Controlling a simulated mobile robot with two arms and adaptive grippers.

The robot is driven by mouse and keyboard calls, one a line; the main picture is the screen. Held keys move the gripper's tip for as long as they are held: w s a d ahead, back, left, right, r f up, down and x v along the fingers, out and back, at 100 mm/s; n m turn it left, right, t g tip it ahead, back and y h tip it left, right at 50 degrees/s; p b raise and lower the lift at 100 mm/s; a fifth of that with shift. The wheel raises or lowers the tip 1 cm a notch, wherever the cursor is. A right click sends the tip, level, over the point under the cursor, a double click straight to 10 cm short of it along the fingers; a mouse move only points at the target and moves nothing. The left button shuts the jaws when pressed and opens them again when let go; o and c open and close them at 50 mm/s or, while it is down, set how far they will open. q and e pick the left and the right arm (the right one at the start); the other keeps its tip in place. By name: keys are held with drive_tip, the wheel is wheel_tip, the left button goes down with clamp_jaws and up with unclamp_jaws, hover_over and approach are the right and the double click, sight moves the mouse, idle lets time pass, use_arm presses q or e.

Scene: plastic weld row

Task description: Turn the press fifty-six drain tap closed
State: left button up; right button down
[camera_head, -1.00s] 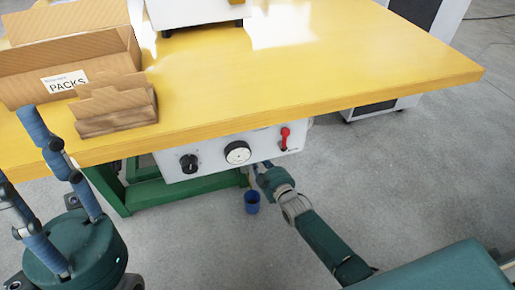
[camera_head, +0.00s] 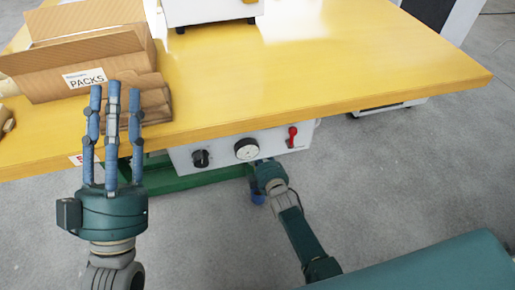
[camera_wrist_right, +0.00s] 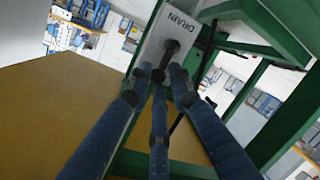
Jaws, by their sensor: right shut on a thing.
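In the head view my right gripper (camera_head: 266,168) reaches under the press's white control panel (camera_head: 222,152), where the tap is hidden. My left gripper (camera_head: 115,92) is open and empty, its blue fingers pointing up in front of the table's left part.
The yellow table (camera_head: 330,75) has its front edge above the panel. A cardboard box marked PACKS (camera_head: 85,60) stands behind my left gripper.

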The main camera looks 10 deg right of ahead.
drive_tip(key=shift+d, duration=0.25)
drive_tip(key=c, duration=1.5)
unclamp_jaws()
drive_tip(key=shift+c, duration=0.2)
drive_tip(key=shift+a, duration=0.15)
drive_tip(key=v, duration=1.2)
drive_tip(key=shift+r, duration=0.1)
drive_tip(key=shift+c, duration=0.5)
